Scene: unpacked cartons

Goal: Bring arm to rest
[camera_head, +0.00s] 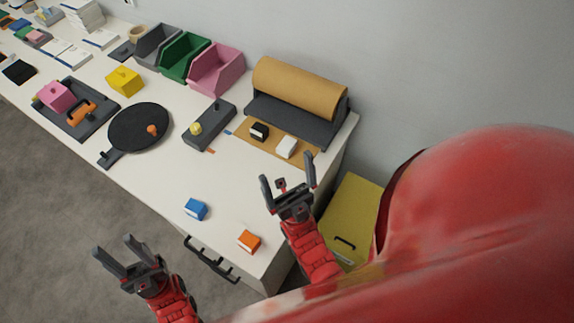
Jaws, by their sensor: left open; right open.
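My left gripper (112,251) is open and empty. In the picture it shows over the grey floor, in front of the white table's front edge. My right gripper (287,170) is open and empty, with its fingers apart. It shows over the right end of the table, up and right of an orange block (249,241) and right of a blue block (195,209). Its height above the table is hard to tell. My red arm covers the lower right of the view.
The white table (165,185) holds a paper roll (299,88) on a dark stand, pink (217,69) and green (184,57) bins, a black round board (139,131) and a dark tray (101,109). A yellow-green cabinet (352,205) stands right of it. Grey floor (40,220) is clear in front.

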